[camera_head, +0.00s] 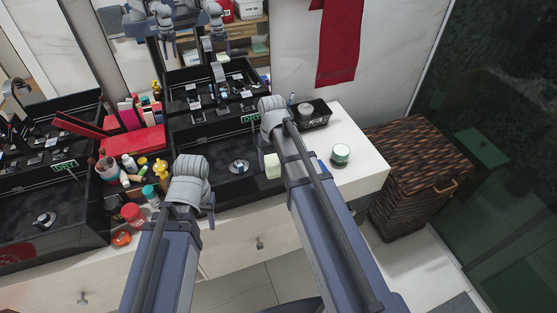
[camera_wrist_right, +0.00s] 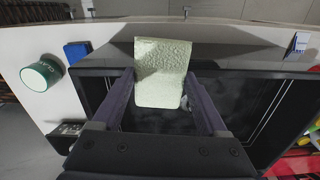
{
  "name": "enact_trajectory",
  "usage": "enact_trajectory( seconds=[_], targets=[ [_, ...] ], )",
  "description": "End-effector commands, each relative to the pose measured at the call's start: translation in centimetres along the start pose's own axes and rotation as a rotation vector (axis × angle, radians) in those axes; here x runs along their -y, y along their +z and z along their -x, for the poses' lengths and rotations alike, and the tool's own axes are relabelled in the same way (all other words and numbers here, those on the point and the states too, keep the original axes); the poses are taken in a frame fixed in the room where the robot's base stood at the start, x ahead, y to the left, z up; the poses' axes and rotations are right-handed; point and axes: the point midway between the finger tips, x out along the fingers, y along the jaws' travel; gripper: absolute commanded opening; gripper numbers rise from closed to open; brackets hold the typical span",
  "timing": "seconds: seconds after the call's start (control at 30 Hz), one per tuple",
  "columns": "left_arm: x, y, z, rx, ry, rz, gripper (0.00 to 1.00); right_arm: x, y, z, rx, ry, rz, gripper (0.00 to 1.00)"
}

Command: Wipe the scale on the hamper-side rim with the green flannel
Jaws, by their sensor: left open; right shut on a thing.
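The pale green flannel (camera_wrist_right: 162,72) is a thick folded pad between the fingers of my right gripper (camera_wrist_right: 161,98) in the right wrist view. In the head view the flannel (camera_head: 272,166) shows beside my right arm, over the front edge of the right black sink (camera_head: 225,178). I cannot tell whether it touches the rim (camera_wrist_right: 235,58). My right arm covers much of the sink's hamper-side rim in the head view, and I cannot make out the scale. My left gripper (camera_head: 210,203) is open, mostly hidden below its wrist, near the sink's front left corner.
A wicker hamper (camera_head: 425,165) stands right of the counter. Bottles and jars (camera_head: 133,214) crowd between the sinks. A red towel (camera_head: 340,45) hangs behind.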

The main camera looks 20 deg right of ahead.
Motion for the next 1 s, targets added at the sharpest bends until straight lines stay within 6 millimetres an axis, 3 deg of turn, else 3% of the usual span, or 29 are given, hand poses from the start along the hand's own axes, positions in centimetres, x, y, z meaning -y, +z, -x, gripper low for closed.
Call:
enact_trajectory(
  seconds=[0.27, 0.6, 1.0],
  targets=[
    [0.0, 0.0, -0.1, 0.000, 0.000, 0.000, 0.50, 0.8, 0.1, -0.1, 0.001, -0.008, 0.004, 0.32],
    [0.0, 0.0, 0.1, 0.000, 0.000, 0.000, 0.50, 3.4, 0.3, 0.1, 0.001, -0.008, 0.004, 0.32],
    [0.0, 0.0, 0.4, 0.000, 0.000, 0.000, 0.50, 3.5, 0.3, 0.4, 0.001, -0.005, 0.001, 0.32]
  ],
)
